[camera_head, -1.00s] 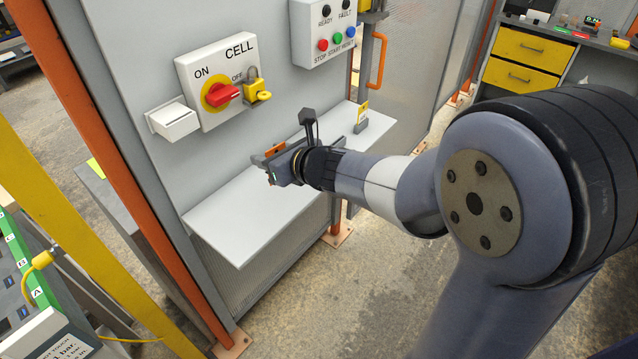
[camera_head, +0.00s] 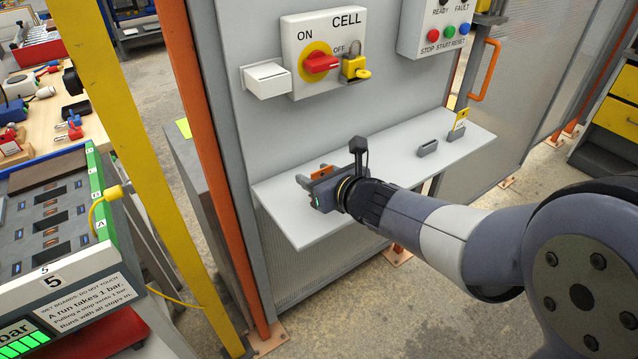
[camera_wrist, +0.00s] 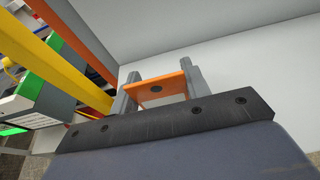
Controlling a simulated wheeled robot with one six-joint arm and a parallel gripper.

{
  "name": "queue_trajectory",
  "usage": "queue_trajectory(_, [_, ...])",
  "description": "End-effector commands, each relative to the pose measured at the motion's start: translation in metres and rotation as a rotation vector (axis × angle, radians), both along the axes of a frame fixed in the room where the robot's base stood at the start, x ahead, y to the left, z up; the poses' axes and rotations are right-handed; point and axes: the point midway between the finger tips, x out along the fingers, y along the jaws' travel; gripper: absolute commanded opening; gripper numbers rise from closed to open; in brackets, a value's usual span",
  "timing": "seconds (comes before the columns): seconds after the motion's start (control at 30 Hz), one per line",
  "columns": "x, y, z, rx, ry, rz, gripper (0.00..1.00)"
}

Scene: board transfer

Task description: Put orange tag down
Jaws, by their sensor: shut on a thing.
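My gripper (camera_head: 314,180) is low over the left part of a white shelf (camera_head: 300,232) on the grey panel. Its jaws are shut on the orange tag (camera_head: 322,172). In the wrist view the orange tag (camera_wrist: 160,86) spans between the two grey fingers (camera_wrist: 162,84), with a dark round spot in its face. The shelf (camera_wrist: 240,90) fills much of the background there. I cannot tell whether the tag touches the shelf.
Above the shelf are a red CELL switch (camera_head: 321,63), a yellow padlock (camera_head: 355,68) and a white box (camera_head: 266,79). A small grey holder (camera_head: 428,147) and a yellow tag (camera_head: 460,121) stand at the shelf's right. An orange post (camera_head: 205,130) stands left.

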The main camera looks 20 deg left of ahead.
Motion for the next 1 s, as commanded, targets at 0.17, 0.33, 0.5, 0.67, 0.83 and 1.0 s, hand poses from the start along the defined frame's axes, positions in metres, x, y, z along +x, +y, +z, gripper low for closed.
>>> queue_trajectory(0.17, [0.0003, -0.0001, -0.008, 0.001, -0.002, -0.001, 0.28])
queue_trajectory(0.33, [0.0002, -0.0002, -0.0078, 0.001, -0.002, -0.001, 0.28])
queue_trajectory(0.5, [0.0002, -0.0001, -0.0106, 0.001, -0.002, -0.001, 0.46])
queue_trajectory(0.67, [0.0001, -0.0001, -0.0101, 0.0, -0.002, -0.001, 0.59])
queue_trajectory(0.83, [0.0002, -0.0002, -0.0101, 0.0, -0.002, -0.001, 0.66])
queue_trajectory(1.0, [0.0002, -0.0001, -0.0094, 0.0, -0.002, -0.001, 0.66])
